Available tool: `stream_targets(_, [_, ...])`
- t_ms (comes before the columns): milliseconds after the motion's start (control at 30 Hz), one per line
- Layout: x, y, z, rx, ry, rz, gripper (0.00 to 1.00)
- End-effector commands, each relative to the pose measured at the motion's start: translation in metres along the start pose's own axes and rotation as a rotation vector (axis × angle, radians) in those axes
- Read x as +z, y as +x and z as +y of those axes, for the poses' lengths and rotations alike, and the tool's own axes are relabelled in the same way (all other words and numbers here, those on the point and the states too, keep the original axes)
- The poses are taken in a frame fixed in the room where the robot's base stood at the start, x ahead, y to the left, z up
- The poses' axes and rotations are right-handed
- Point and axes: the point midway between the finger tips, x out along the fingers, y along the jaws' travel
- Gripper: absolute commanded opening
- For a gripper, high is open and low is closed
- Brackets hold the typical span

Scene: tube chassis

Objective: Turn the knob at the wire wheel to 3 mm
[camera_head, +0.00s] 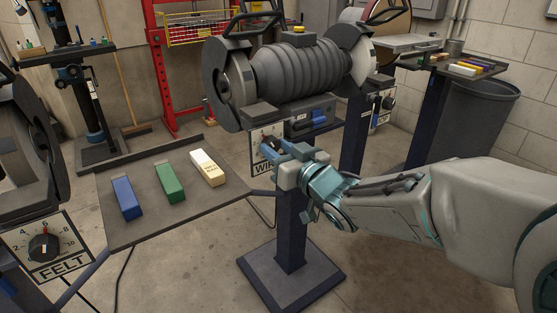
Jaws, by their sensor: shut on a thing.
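The dial panel (258,135) labelled WIRE, partly covered, is on the front of the grinder (300,70) in the middle of the head view. My gripper (272,150) is at this panel, its blue fingers reaching the face from the right. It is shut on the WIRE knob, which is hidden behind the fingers. The knob's pointer and most of the scale cannot be read from here.
A FELT panel with a black knob (44,248) is at the lower left. A grey tray (125,232) holds blue, green and cream bars left of my gripper. Another knob (388,103) is at the right. The grinder's pedestal (290,235) stands below my gripper.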

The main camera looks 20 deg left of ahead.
Motion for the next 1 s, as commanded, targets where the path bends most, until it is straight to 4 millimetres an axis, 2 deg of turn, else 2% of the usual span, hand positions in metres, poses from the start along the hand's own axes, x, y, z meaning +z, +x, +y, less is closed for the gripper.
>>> stream_targets(433, [0.001, 0.0, -0.0002, 0.0, -0.286, 0.002, 0.11])
stream_targets(1000, [-0.0009, 0.0002, -0.0006, 0.0, -0.353, 0.001, 0.11])
